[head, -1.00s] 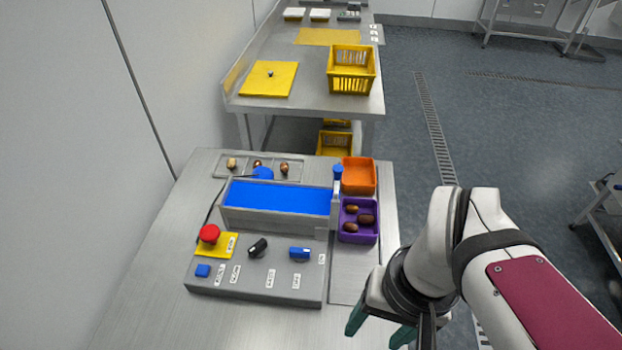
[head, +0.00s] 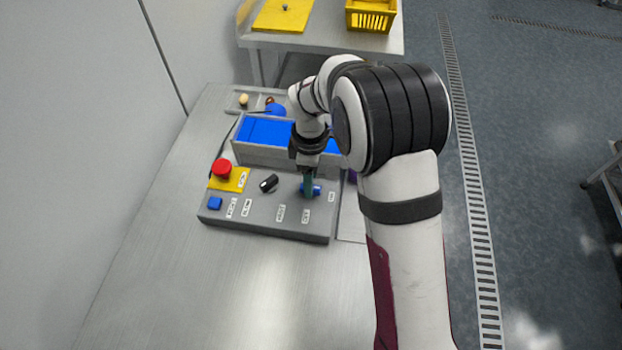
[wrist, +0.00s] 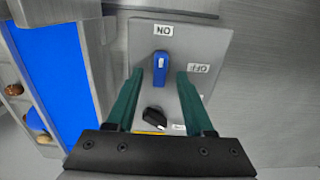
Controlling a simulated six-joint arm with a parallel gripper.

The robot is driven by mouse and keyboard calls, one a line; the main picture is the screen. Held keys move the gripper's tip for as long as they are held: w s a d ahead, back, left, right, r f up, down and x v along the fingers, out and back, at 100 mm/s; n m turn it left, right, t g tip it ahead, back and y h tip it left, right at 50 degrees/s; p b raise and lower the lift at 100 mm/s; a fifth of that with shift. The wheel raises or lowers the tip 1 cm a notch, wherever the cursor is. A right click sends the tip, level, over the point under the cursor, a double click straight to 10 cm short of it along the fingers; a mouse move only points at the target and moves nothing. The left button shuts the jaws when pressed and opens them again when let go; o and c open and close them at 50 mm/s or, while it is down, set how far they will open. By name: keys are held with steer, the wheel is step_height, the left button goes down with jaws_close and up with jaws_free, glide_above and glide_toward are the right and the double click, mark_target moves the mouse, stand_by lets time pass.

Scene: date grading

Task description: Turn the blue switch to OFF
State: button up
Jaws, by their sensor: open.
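The blue switch (wrist: 162,70) is a knob on the grey control panel (wrist: 210,40). In the wrist view its long body lines up with the ON label (wrist: 163,30), and its white mark is towards that end. The OFF label (wrist: 198,68) is to its right. My gripper (wrist: 160,76) is open, with one green finger on each side of the switch; I cannot tell whether they touch it. In the head view my gripper (head: 309,186) points down over the switch (head: 317,189), which it partly hides.
A black knob (head: 268,183), a red button on a yellow plate (head: 232,182) and a blue button (head: 214,203) are on the same panel. The blue conveyor belt (head: 262,129) is behind it. The steel table (head: 190,270) is clear in front.

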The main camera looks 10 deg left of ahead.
steer(key=shift+f, duration=1.05)
jaws_close()
